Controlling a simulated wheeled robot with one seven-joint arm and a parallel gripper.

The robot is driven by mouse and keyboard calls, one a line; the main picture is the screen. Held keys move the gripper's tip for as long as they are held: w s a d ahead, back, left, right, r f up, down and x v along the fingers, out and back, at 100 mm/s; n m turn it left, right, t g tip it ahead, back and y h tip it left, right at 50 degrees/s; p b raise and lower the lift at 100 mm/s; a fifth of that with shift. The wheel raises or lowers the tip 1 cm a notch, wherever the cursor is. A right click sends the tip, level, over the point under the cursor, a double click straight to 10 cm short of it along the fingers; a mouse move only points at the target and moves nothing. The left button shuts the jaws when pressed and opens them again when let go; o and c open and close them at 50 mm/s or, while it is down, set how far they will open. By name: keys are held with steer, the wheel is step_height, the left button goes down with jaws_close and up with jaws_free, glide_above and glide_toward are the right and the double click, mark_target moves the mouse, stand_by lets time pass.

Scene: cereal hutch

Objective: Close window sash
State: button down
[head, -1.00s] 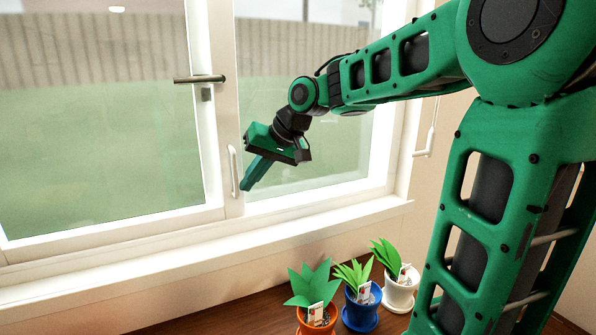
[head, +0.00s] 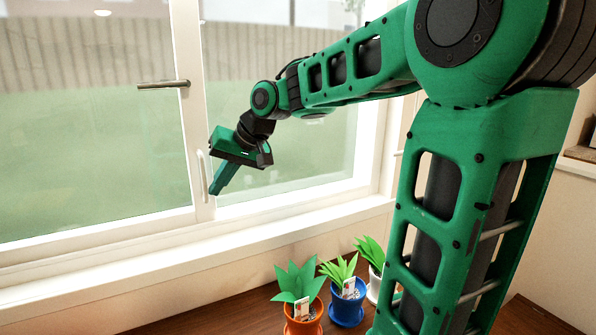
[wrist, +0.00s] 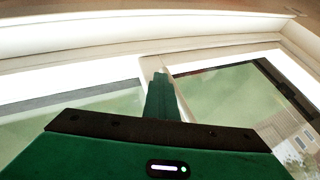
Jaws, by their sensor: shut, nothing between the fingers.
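The window has a left sash (head: 100,232) with a dark horizontal lever handle (head: 164,84) and a right pane framed in white. A white vertical pull handle (head: 203,176) is on the stile between them. My gripper (head: 215,191) is shut and empty, its green fingers pointing down beside the pull handle, just to its right. Whether they touch it I cannot tell. In the wrist view the shut fingers (wrist: 161,84) lie over the white stile (wrist: 150,66), with glass on both sides. The pull handle is not clear there.
A white sill (head: 170,245) runs below the window. On the brown wooden surface (head: 205,318) stand plants in an orange pot (head: 303,322), a blue pot (head: 347,308) and a white pot (head: 375,287), the last partly hidden by my arm.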

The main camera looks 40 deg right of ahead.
steer(key=s+d+r, duration=0.7)
steer(key=r, duration=0.1)
steer(key=s+d+f+m+g+h, duration=0.1)
steer(key=s+d+f+g, duration=0.1)
steer(key=s+f, duration=0.9)
steer(key=s+d+f+m+g+h, duration=0.2)
steer(key=s+d+f+g, duration=0.1)
steer(key=s+f, duration=0.9)
steer(key=s+g, duration=0.1)
steer(key=s, duration=0.2)
steer(key=shift+s+f+g, duration=0.25)
steer(key=shift+s+g, duration=0.15)
steer(key=shift+w+f, duration=0.25)
steer(key=shift+w, duration=0.4)
